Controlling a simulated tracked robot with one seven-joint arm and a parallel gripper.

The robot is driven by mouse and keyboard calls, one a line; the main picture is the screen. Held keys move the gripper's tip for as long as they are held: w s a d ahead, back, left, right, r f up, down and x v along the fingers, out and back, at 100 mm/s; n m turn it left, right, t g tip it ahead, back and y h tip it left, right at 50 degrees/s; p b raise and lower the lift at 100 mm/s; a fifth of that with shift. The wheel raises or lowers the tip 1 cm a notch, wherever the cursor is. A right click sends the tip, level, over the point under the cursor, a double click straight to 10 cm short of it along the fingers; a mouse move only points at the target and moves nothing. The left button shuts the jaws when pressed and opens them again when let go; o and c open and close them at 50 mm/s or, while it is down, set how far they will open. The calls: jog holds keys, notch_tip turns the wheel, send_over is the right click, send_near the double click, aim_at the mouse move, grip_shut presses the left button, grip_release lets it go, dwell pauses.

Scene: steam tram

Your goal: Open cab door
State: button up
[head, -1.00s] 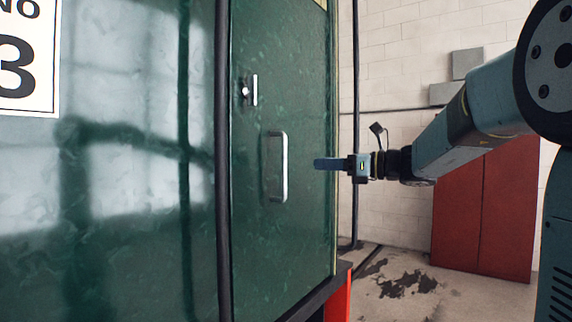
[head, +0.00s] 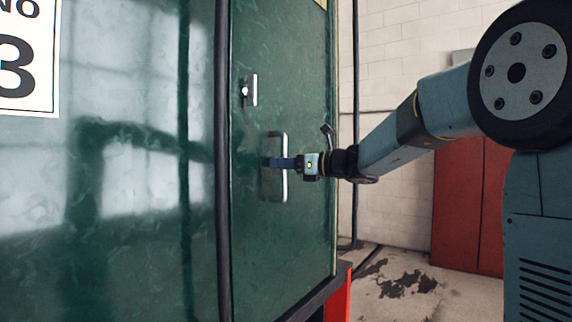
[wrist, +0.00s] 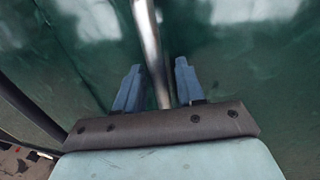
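The green cab door (head: 300,95) stands in the middle of the head view and looks shut in its frame. A silver vertical bar handle (head: 284,145) is fixed to it, with a small latch plate and knob (head: 250,90) above. My gripper (head: 270,162) is at the handle's middle height, its blue fingers reaching the bar. In the wrist view the handle (wrist: 150,45) runs between the two fingers of my gripper (wrist: 158,82). The fingers are apart, with a gap on either side of the bar.
A black vertical rail (head: 222,160) runs along the door's left side. A glossy green panel with a number sign (head: 25,60) is at left. A red cabinet (head: 468,205) stands by the white brick wall. Stained floor (head: 405,285) lies clear at lower right.

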grip_shut()
dwell(0.3)
